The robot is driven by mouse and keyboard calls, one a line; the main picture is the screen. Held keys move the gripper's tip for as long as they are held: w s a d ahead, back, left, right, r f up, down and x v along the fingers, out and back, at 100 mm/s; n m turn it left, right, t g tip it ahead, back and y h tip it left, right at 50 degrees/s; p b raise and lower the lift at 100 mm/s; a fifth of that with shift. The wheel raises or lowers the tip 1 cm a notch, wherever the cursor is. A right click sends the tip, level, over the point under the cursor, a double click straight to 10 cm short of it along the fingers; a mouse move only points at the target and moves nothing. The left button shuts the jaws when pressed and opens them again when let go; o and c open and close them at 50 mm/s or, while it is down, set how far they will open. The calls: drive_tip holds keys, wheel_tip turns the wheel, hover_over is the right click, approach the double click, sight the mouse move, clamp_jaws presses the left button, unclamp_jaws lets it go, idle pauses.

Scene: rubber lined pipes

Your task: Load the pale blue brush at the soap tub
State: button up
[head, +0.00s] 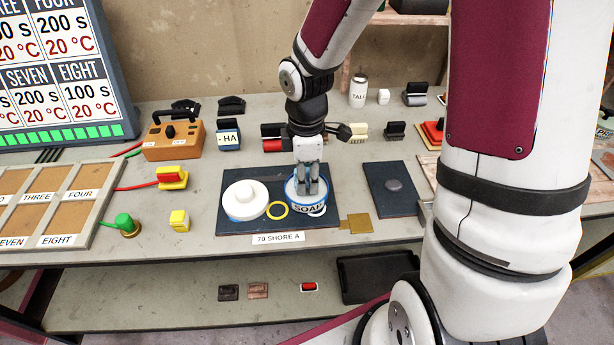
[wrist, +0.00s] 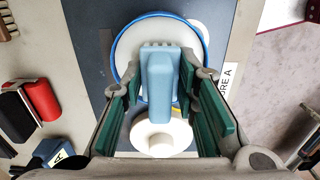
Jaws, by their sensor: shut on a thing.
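The soap tub (head: 308,206) is a round tub with a blue rim, labelled SOAP, on a dark mat. My gripper (head: 307,180) points down over it. In the wrist view the gripper (wrist: 163,85) is shut on the pale blue brush (wrist: 160,85), which lies between its green-padded fingers. The tub (wrist: 128,48) shows its white inside and blue rim behind the brush. The brush's far end overlaps the tub in this view; I cannot tell whether it touches the contents. In the head view the fingers largely hide the brush.
A white round piece with a knob (head: 246,200) is left of the tub, with a yellow ring (head: 278,211) between them. The dark mat (head: 233,229) carries the label 70 SHORE A. A dark plate (head: 391,203) lies to the right. Several blocks and brushes stand behind.

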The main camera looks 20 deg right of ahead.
drive_tip(key=shift+r+p, duration=2.4)
drive_tip(key=shift+r, duration=0.8)
drive_tip(key=shift+w+f+m, duration=0.25)
drive_tip(key=shift+w+m, duration=0.1)
drive_tip(key=shift+m, duration=0.35)
drive_tip(key=w+f+m, duration=0.1)
drive_tip(key=m, duration=0.2)
drive_tip(key=w+m, duration=0.1)
drive_tip(key=m, duration=0.2)
drive_tip(key=w+f+m, duration=0.1)
drive_tip(key=w+m, duration=0.1)
drive_tip(key=shift+f+m, duration=0.35)
drive_tip(key=shift+m, duration=0.05)
drive_tip(key=w+m, duration=0.1)
drive_tip(key=m, duration=0.1)
drive_tip(key=f+m, duration=0.1)
drive_tip(key=m, duration=0.1)
drive_tip(key=shift+w+f, duration=0.2)
drive_tip(key=shift+w, duration=0.2)
drive_tip(key=shift+d, duration=0.1)
